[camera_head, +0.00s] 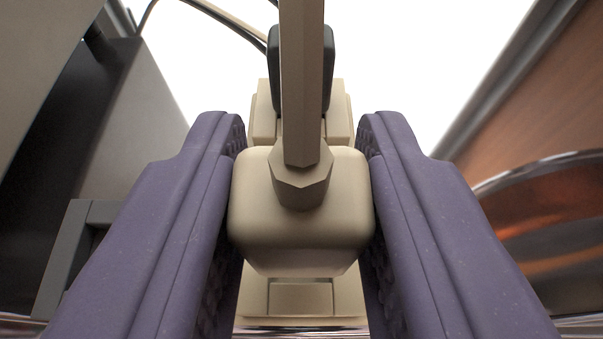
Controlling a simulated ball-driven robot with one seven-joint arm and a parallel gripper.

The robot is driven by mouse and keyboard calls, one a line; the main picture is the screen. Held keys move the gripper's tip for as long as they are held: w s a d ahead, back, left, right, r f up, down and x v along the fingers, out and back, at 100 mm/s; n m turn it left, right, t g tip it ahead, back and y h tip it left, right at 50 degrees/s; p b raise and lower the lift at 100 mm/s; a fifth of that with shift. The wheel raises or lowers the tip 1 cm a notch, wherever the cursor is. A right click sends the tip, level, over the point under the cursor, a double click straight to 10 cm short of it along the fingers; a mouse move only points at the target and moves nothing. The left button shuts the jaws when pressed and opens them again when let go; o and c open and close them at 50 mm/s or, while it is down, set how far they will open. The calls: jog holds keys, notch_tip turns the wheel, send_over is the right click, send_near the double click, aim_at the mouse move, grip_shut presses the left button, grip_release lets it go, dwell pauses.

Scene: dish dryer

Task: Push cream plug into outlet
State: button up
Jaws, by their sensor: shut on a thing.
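The cream plug (300,240) is in the middle of the view, with its thick cream cord (302,80) rising from it to the top edge. My gripper (303,150) has two purple fingers, one on each side of the plug, and is shut on it. The cream outlet (343,100) is directly behind the plug and shows above and below it. The plug lines up with the outlet left to right. The plug's front face and prongs are hidden, so I cannot tell whether it touches the outlet or how deep it sits.
A black plug (329,62) sits at the outlet's upper end, partly behind the cream cord. Thin cables (225,20) run to the upper left. A dark grey appliance (135,120) stands at left. A clear curved rim (545,165) and a brown wooden surface (540,110) are at right.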

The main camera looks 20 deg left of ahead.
aim_at(304, 276)
jog(key=shift+f+b, duration=0.85)
jog(key=shift+f, duration=0.35)
jog(key=o, duration=1.1)
jog(key=shift+o, duration=0.2)
jog(key=p+v, duration=0.1)
jog(key=v, duration=0.5)
jog(key=shift+s+d+r, duration=0.1)
jog(key=shift+s+r, duration=0.15)
jog(key=shift+r, duration=0.05)
jog(key=shift+s+d+r+p, duration=0.2)
jog(key=shift+s+p, duration=0.1)
jog(key=shift+s, duration=0.25)
